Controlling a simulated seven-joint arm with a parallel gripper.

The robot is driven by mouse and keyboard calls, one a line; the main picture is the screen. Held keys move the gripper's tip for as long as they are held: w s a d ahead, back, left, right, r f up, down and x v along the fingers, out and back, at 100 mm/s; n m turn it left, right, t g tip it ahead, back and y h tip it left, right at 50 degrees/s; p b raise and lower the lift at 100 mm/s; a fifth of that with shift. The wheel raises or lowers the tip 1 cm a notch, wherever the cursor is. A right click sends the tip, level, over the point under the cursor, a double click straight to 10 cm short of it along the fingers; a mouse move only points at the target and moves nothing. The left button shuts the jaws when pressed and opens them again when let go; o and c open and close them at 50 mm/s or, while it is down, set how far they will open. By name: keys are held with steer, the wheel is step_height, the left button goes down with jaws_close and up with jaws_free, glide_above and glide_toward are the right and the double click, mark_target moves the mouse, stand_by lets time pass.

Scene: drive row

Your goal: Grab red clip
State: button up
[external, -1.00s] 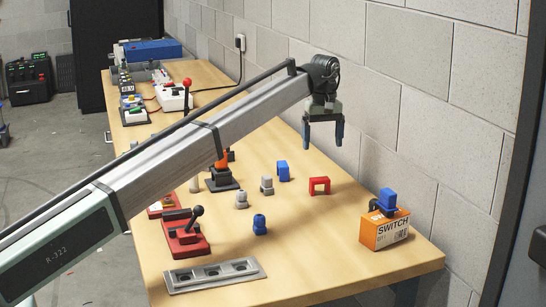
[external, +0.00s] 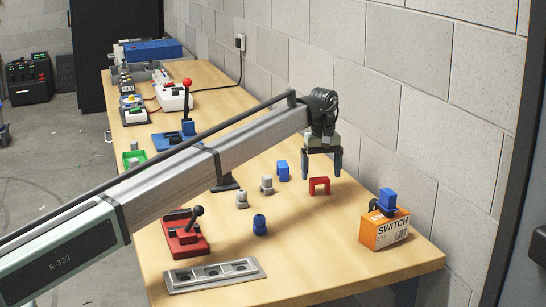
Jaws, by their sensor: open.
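The red clip (external: 319,186) is a small bridge-shaped piece with two legs, standing upright on the wooden table right of the middle. My gripper (external: 321,177) points straight down with its two dark fingers apart. In this view its fingertips show just above and to either side of the top of the clip. I cannot tell from this one view whether the fingers are directly over the clip or behind it. Nothing is between the fingers that I can see as held.
A blue block (external: 282,171) and grey pieces (external: 267,185) stand left of the clip. An orange switch box (external: 385,229) with a blue piece on top is at right. A red lever base (external: 185,235), blue knob (external: 260,224) and grey socket plate (external: 214,275) are nearer. A block wall (external: 420,130) runs behind.

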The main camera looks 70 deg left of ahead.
mark_target(320, 178)
steer(key=shift+a+f, duration=0.2)
steer(key=shift+f, duration=2.05)
steer(key=c, duration=1)
